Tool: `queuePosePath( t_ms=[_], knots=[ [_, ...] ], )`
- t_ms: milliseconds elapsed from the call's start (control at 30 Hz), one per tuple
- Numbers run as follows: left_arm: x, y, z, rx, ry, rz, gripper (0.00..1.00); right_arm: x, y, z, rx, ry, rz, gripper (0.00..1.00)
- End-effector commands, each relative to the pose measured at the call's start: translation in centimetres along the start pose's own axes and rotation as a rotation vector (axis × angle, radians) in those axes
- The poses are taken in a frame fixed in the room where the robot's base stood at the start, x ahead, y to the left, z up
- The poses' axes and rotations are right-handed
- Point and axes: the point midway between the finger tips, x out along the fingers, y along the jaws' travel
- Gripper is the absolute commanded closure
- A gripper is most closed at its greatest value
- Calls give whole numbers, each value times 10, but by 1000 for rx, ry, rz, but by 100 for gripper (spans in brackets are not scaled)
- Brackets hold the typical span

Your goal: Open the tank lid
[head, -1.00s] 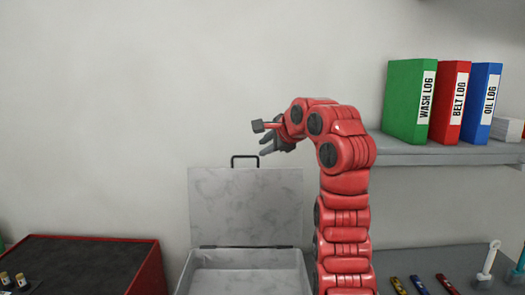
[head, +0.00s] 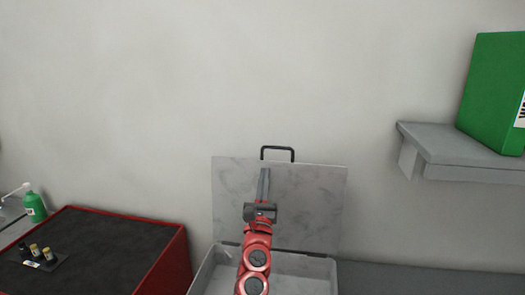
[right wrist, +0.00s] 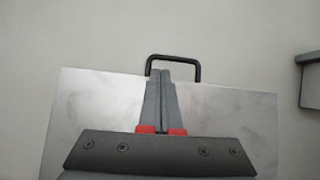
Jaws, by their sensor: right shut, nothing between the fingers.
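The tank (head: 208,279) is a grey box at the bottom middle of the head view. Its grey mottled lid (head: 315,205) stands upright at the tank's back edge, open, with a black handle (head: 278,148) on its top edge. The lid (right wrist: 95,105) and handle (right wrist: 173,58) also show in the right wrist view. My right gripper (head: 264,172) is in front of the lid, below the handle. Its fingers (right wrist: 160,75) are together and empty. I cannot tell whether they touch the lid. My left gripper is not in view.
A red cart with a dark top (head: 110,240) stands at the left, with small bottles (head: 40,252) on it. A green bottle (head: 35,206) is behind it. A grey wall shelf (head: 450,150) with a green binder (head: 490,95) is at the right. The wall above the lid is bare.

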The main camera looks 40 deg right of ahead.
Motion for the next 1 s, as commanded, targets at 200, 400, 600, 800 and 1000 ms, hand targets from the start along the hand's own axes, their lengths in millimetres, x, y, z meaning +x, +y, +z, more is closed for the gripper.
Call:
queuePosePath(
  t_ms=[200,400,600,800,1000],
  knots=[
    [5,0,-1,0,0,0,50,-4,-21,-19,13,59,-70,100],
    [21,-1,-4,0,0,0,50,30,-21,-16,9,54,-64,100],
    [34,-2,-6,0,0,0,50,65,-25,-19,9,53,-66,100],
    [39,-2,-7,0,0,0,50,85,-24,-22,11,53,-61,100],
    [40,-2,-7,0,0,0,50,89,-25,-24,13,55,-65,100]
  ],
)
